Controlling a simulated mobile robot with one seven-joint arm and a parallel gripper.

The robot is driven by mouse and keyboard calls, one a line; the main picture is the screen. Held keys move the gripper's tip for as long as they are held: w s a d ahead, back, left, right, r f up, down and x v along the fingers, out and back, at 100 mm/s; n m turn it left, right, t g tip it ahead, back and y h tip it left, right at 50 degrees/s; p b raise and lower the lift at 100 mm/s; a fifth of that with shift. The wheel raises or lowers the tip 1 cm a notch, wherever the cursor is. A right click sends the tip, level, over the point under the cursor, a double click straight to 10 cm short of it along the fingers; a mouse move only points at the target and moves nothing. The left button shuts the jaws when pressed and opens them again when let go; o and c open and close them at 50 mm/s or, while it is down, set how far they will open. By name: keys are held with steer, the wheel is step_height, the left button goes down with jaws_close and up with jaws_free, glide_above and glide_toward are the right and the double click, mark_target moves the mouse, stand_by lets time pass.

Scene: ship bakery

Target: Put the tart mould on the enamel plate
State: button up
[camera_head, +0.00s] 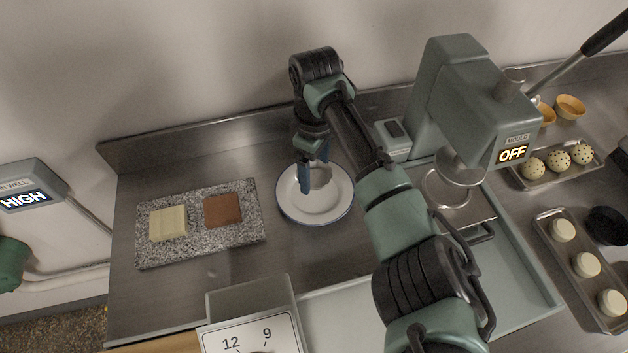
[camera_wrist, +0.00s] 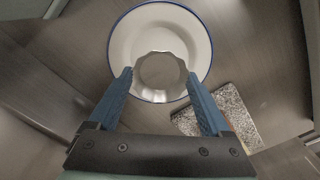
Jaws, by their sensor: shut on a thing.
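The enamel plate (camera_head: 315,213) is white with a blue rim and lies on the steel counter below my gripper (camera_head: 312,172). It also shows in the wrist view (camera_wrist: 122,40). The tart mould (camera_wrist: 160,74) is a small, shiny metal dish with a faceted, fluted edge. My gripper (camera_wrist: 158,78) is shut on the mould, with one blue finger at each side. The mould (camera_head: 321,176) is over the plate's inner area, partly hidden by the fingers in the head view. I cannot tell whether it touches the plate.
A speckled stone slab (camera_head: 194,245) with a pale block and a brown block lies left of the plate. A green mixer-like machine (camera_head: 460,95) marked OFF stands to the right. A scale (camera_head: 254,327) is in front. Trays of baked goods (camera_head: 580,262) are at far right.

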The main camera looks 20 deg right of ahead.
mark_target(315, 178)
steer(key=shift+f, duration=2.45)
steer(key=shift+f, duration=0.1)
steer(key=o, duration=1.1)
step_height(315, 178, up, 12)
steer(key=shift+b, duration=0.4)
